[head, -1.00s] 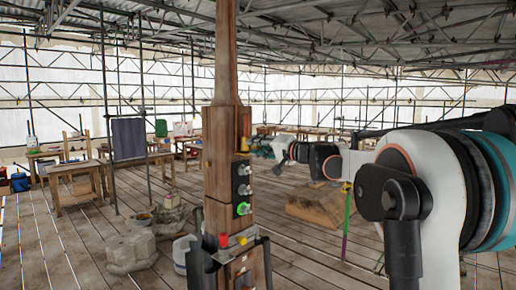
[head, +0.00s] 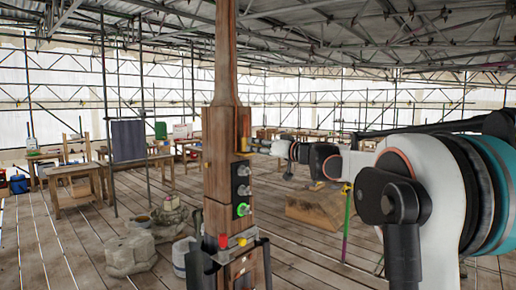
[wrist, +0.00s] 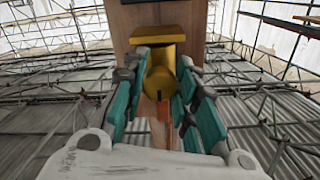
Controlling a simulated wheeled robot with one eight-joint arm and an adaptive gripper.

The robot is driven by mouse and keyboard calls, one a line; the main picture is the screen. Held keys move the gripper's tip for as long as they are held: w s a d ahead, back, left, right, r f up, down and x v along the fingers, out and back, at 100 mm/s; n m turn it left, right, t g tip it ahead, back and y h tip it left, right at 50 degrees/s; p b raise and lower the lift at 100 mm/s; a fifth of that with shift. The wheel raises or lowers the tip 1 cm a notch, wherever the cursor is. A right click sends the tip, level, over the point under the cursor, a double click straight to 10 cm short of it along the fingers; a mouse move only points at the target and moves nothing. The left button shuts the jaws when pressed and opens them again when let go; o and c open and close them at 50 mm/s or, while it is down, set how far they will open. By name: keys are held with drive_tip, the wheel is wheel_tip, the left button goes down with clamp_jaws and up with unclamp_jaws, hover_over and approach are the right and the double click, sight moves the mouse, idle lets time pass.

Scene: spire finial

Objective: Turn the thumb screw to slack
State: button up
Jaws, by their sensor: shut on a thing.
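The yellow thumb screw (wrist: 161,78) shows in the wrist view as a rounded knob with a small dark mark on its face. A wider yellow block (wrist: 160,36) sits just beyond it against the wooden post. My gripper (wrist: 158,98) has its teal-padded fingers on both sides of the knob and is shut on it. In the head view, my gripper (head: 262,146) reaches from the right to the yellow fitting (head: 244,145) on the right side of the wooden spire post (head: 216,160). The knob itself is too small to make out there.
Below the fitting, the post carries grey knobs (head: 243,170), a green-ringed knob (head: 243,209) and a red knob (head: 223,240). Stone blocks (head: 130,252) lie on the plank floor to the left. Workbenches (head: 72,180) stand behind.

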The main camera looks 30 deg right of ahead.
drive_tip(key=shift+f+n, duration=0.1)
drive_tip(key=shift+n, duration=0.2)
drive_tip(key=o, duration=1)
drive_tip(key=shift+o, duration=0.2)
drive_tip(key=v, duration=1.2)
